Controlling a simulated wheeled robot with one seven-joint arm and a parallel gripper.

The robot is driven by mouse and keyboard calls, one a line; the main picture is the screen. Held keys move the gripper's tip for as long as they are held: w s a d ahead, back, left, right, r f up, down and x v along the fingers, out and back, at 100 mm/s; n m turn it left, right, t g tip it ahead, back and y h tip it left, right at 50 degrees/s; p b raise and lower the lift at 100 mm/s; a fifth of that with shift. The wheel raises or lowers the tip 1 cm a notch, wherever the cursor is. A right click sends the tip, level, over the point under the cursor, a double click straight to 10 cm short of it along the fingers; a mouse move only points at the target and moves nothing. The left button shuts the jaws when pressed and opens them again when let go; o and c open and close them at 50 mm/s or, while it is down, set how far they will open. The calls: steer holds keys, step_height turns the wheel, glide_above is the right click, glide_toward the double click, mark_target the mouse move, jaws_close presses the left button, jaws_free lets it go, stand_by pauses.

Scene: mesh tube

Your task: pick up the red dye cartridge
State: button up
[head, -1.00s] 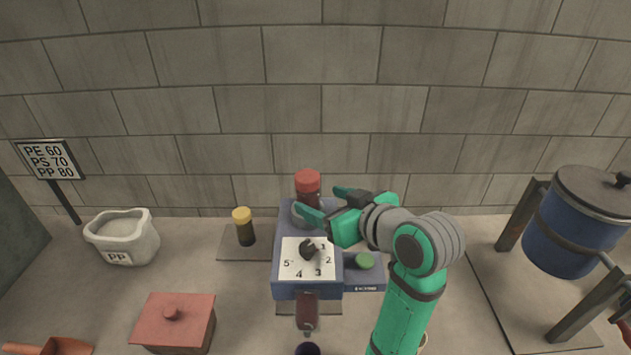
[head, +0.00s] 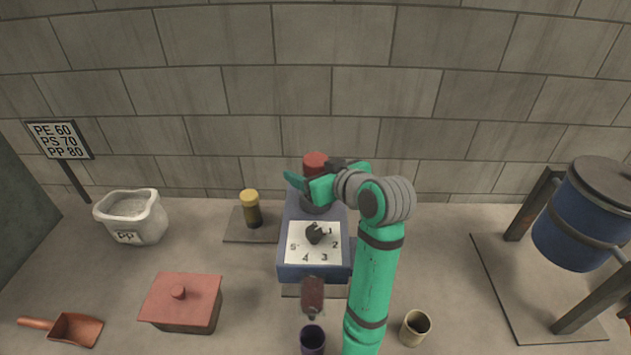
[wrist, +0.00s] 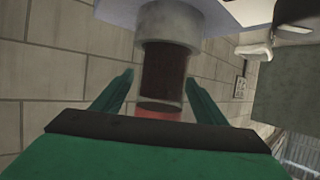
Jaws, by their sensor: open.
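The red dye cartridge (head: 316,161) stands upright in the grey collar on top of the blue machine (head: 297,270). It has a red cap and a dark body. In the wrist view its dark body (wrist: 163,78) hangs inverted between my fingers, with the red cap nearer my palm. My gripper (head: 308,173) is open, with one finger on each side of the cartridge; it also shows in the wrist view (wrist: 160,80). A gap shows on both sides there. In the head view my gripper hides part of the cartridge body.
A yellow-capped cartridge (head: 251,209) stands on a plate left of the machine. A white PP tub (head: 139,229), a red lidded box (head: 185,302) and an orange scoop (head: 75,328) are further left. Two cups (head: 415,328) stand in front. A blue drum (head: 575,230) is at right. The wall is close behind.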

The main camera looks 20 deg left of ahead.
steer(key=shift+w+a+f, duration=0.2)
steer(key=shift+w+a, duration=0.1)
steer(key=shift+a, duration=0.05)
steer(key=c, duration=1.2)
steer(key=shift+r, duration=0.1)
